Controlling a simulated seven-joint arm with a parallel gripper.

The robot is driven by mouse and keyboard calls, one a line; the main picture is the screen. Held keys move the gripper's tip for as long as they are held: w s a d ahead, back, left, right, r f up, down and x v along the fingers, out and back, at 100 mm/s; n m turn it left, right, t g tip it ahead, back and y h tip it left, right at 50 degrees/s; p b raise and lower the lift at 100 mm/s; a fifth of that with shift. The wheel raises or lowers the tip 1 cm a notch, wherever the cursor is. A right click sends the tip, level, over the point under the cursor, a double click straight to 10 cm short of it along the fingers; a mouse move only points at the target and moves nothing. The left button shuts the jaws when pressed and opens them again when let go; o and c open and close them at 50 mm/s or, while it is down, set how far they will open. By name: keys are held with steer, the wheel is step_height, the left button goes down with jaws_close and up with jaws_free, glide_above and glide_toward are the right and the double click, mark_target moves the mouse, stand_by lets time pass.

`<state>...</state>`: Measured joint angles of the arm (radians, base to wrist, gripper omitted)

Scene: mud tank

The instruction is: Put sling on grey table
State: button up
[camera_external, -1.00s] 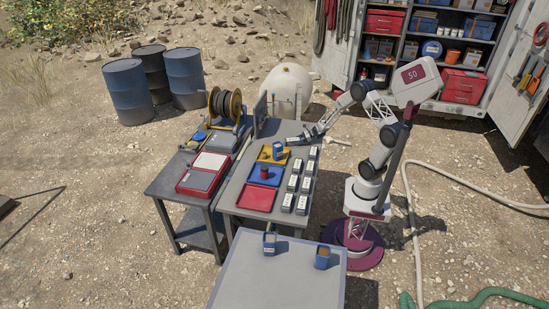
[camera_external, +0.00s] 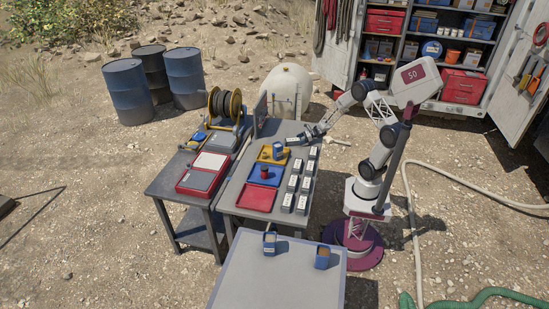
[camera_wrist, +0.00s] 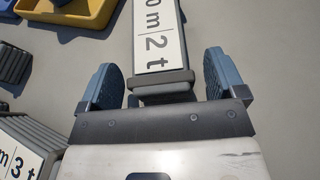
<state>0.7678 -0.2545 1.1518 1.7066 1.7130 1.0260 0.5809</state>
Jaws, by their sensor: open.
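A grey sling pack (camera_wrist: 158,38) with a white label ending in "m | 2 t" lies on the grey tabletop (camera_wrist: 250,45) in the wrist view. My gripper (camera_wrist: 160,82) is open, with one blue-grey finger on each side of the pack's near end. Gaps show between the fingers and the pack. In the outside view my gripper (camera_external: 305,138) is low over the far end of the middle grey table (camera_external: 236,190). Another grey table (camera_external: 278,285) stands in front, lighter on top. Which pack is between the fingers is hard to tell there.
Several labelled packs (camera_external: 295,167) stand in rows on the right of the middle table. Yellow (camera_external: 266,158), blue (camera_external: 258,175) and red (camera_external: 256,198) trays lie left of them. Two blue containers (camera_external: 269,244) (camera_external: 322,258) stand on the front table, whose near part is clear.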

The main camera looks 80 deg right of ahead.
mark_target(293, 142)
steer(key=shift+v, duration=5.55)
steer(key=shift+f, duration=0.1)
steer(key=shift+o, duration=0.4)
steer(key=shift+r+x, duration=0.2)
steer(key=shift+x, duration=0.7)
steer(key=shift+r+x, duration=0.2)
steer(key=shift+x, duration=0.7)
steer(key=shift+r+x, duration=0.15)
steer(key=shift+x, duration=0.75)
steer(key=shift+w+a, duration=0.25)
steer(key=shift+x, duration=1.2)
steer(key=shift+w, duration=0.15)
steer(key=shift+x, duration=2.5)
